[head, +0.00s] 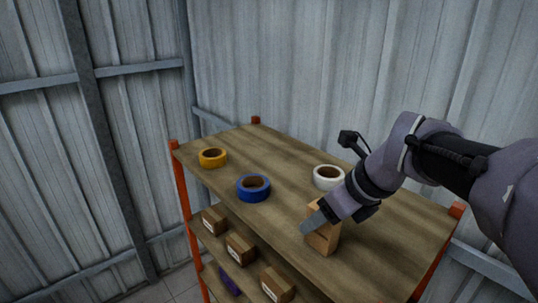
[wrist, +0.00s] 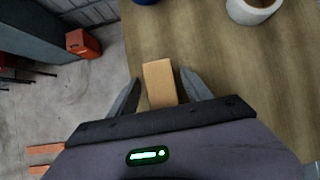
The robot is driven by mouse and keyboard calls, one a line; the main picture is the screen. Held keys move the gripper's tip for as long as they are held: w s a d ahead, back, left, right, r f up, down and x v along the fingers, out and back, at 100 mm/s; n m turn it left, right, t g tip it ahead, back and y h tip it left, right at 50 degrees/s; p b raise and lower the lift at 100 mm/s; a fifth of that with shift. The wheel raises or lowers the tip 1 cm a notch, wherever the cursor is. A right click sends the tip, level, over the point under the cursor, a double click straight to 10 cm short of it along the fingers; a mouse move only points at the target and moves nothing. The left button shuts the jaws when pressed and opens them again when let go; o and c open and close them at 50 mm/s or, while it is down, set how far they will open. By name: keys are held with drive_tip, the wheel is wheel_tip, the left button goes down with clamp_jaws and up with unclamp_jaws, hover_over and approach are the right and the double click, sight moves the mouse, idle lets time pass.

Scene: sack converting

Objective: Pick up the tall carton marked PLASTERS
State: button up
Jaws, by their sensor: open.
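A tall tan carton (head: 326,238) stands upright on the top shelf near its front edge. No marking on it can be read in these views. My gripper (head: 312,222) reaches down to it from the right and hides part of it. In the wrist view the carton (wrist: 160,82) lies between the two open fingers of my gripper (wrist: 158,90), with a gap visible towards the finger tips on each side. I cannot tell whether either finger touches it.
The wooden top shelf (head: 285,165) also holds a yellow tape roll (head: 213,158), a blue one (head: 253,188) and a white one (head: 328,177) behind the carton. Small labelled boxes (head: 240,249) sit on the shelf below. Corrugated walls stand close behind and left.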

drive_tip(key=shift+b+x, duration=0.35)
drive_tip(key=shift+x, duration=0.8)
drive_tip(key=shift+w, duration=0.25)
drive_tip(key=shift+d, duration=0.1)
drive_tip(key=shift+s+r, duration=0.15)
drive_tip(key=shift+s, duration=0.15)
drive_tip(key=c, duration=0.6)
drive_tip(key=shift+w, duration=0.1)
clamp_jaws()
